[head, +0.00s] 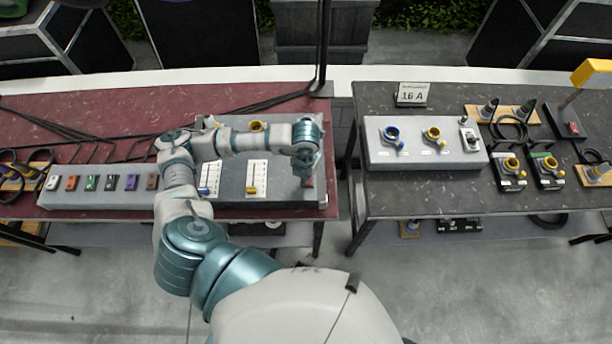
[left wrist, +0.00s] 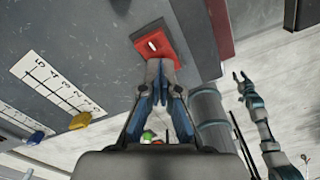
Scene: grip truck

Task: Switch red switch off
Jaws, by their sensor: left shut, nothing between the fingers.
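A red square switch (left wrist: 153,44) with a white mark sits on the grey panel in the left wrist view. In the head view a small part of it (head: 309,183) shows below my left gripper, at the panel's right end. My left gripper (head: 305,165) is shut and empty. Its fingertips (left wrist: 161,70) are at the near edge of the red switch in the left wrist view; I cannot tell whether they touch it. My right gripper (left wrist: 243,80) shows small at the right of the left wrist view, its fingers spread, away from the panel. It is not in the head view.
The grey panel (head: 285,205) also has scale sliders with a blue knob (head: 204,191) and a yellow knob (head: 251,190). A row of coloured switches, one reddish (head: 71,183), lies left on the red-brown table (head: 60,112). A dark table (head: 400,202) with other panels stands right.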

